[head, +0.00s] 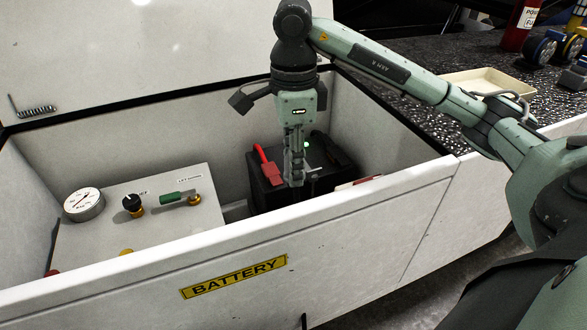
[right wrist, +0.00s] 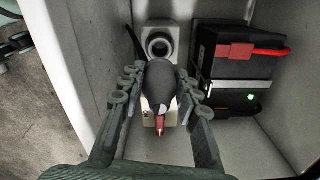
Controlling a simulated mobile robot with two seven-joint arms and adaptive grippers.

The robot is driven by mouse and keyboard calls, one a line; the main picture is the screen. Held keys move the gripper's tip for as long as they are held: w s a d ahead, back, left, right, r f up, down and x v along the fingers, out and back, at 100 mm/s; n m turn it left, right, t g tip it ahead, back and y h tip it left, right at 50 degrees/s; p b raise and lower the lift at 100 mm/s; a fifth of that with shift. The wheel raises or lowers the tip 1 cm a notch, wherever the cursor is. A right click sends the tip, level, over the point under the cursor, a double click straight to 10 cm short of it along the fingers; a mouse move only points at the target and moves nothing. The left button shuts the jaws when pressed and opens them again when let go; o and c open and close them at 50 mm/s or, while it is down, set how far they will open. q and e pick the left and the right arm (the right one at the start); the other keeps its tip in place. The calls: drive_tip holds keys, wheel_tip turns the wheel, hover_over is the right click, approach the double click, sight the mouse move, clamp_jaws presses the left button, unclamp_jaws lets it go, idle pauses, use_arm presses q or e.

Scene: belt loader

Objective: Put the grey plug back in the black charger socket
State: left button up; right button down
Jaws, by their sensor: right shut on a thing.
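My right gripper (head: 295,180) reaches down into the open battery compartment in the head view. In the right wrist view, the right gripper (right wrist: 161,84) is shut on the grey plug (right wrist: 160,88), with one finger on each side. A dark cable runs up and left from the plug. The round black socket (right wrist: 158,46), on a pale block, shows just beyond the plug in the picture. I cannot tell whether they touch. The plug and socket cannot be made out in the head view. My left gripper is not in view.
A black battery (head: 265,190) with a red cable and clamp stands beside the gripper; it also shows in the right wrist view (right wrist: 225,75). A panel with a gauge (head: 84,204) and knobs is at left. The compartment's front wall (head: 350,225) stands close.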

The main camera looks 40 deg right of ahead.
drive_tip(key=c, duration=1.8)
unclamp_jaws()
clamp_jaws()
